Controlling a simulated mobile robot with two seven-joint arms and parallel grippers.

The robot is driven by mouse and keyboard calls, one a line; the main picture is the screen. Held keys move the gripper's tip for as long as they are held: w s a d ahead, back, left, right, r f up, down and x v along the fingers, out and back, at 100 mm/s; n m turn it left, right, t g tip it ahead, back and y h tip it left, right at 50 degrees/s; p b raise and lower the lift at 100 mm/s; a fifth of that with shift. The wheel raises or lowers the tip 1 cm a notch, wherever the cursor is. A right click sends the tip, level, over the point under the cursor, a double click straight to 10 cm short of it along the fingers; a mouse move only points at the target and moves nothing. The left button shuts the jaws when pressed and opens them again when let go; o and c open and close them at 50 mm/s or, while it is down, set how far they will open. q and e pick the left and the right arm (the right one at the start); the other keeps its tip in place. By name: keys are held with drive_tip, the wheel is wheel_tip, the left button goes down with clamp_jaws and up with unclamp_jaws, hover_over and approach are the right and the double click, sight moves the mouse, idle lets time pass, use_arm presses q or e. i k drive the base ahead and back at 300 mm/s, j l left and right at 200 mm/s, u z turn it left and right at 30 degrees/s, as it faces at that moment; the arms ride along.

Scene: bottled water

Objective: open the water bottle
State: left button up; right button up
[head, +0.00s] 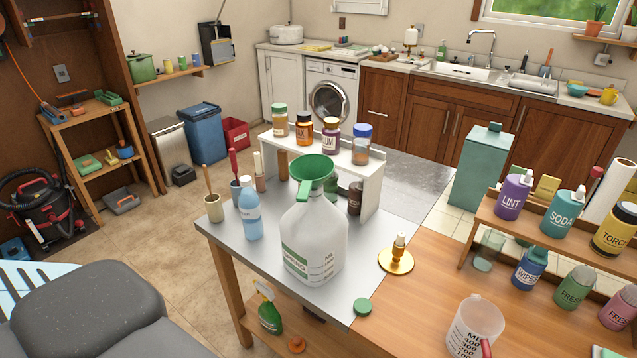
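A light blue bottle (252,218) with a white top stands upright on the grey metal tabletop (222,236), near its left side. Its top is in place, and the large jug stands to its right. The large translucent white jug (313,248) has a green funnel (315,171) at its mouth and a green and white label. A loose green cap (363,307) lies on the table to the right of the jug. Neither of my grippers is in view.
A white riser (371,191) with several jars stands behind the jug. A cup with a brush (213,208) stands left of the bottle.

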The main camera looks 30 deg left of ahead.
sight(248, 200)
drive_tip(key=j+u, duration=0.1)
drive_tip(key=u, duration=0.35)
drive_tip(key=j+u, duration=0.15)
drive_tip(key=u, duration=0.3)
drive_tip(key=j+u, duration=0.1)
drive_tip(key=u, duration=0.35)
drive_tip(key=k+j, duration=0.05)
